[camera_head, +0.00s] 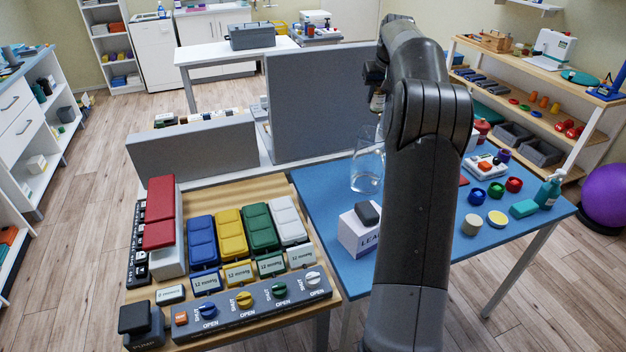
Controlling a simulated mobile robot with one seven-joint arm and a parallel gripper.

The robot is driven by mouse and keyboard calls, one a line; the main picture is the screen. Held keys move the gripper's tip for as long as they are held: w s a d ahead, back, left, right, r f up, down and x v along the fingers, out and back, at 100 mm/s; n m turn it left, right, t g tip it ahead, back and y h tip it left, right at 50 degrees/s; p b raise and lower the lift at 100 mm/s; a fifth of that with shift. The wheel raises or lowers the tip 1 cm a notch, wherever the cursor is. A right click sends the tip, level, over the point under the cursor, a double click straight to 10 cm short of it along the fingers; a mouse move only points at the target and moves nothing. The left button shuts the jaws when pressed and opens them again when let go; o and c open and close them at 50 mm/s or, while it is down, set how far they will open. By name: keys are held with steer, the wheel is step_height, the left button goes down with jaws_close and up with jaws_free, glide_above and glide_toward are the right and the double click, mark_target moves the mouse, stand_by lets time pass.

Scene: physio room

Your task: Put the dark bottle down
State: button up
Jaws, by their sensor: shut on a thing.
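My gripper (375,78) is at the upper middle, largely hidden behind my own arm. It is shut on a small bottle (377,103), taken to be the dark bottle. Only a narrow strip of its side shows left of my arm, with a pale part like a label. The bottle appears raised above the blue table (325,205). In the picture it is just above a clear glass vessel (366,172) standing on that table. I cannot tell how far apart they are in depth.
A white box (357,235) with a dark block on top stands near the blue table's left front. Coloured rings, a teal pump bottle (548,192) and small pots crowd its right side. Grey screens (318,100) rise behind. A wooden control board (262,188) lies left.

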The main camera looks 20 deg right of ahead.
steer(key=w+a+f, duration=0.1)
steer(key=w+a, duration=0.4)
steer(key=a, duration=0.3)
steer(key=w+a, duration=0.6)
steer(key=a, duration=0.2)
step_height(320, 180, down, 28)
steer(key=shift+s+f, duration=0.1)
steer(key=shift+f, duration=0.15)
steer(key=o, duration=1)
steer(key=shift+o, duration=0.2)
